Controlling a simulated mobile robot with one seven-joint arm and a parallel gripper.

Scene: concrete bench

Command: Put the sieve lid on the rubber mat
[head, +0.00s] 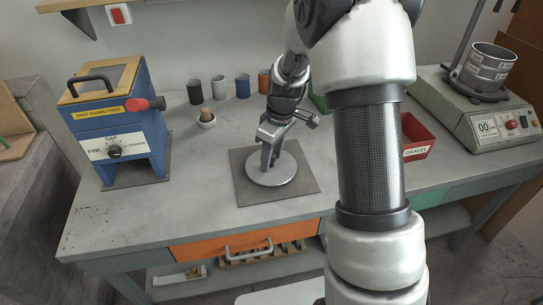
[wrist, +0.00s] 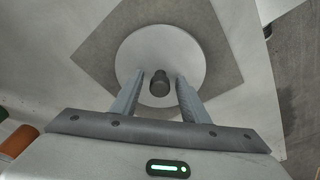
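The sieve lid (head: 284,178) is a round pale grey disc that appears to lie flat on the dark grey square rubber mat (head: 248,191). In the wrist view the lid (wrist: 160,48) sits within the mat (wrist: 222,62), with a dark knob (wrist: 160,88) on it. My gripper (head: 269,161) is over the lid, pointing down. In the wrist view my gripper (wrist: 160,77) is open, its fingers on either side of the knob with a visible gap to each. The fingers hide part of the lid in the head view.
A blue machine (head: 122,125) stands at the left. Bench front is clear.

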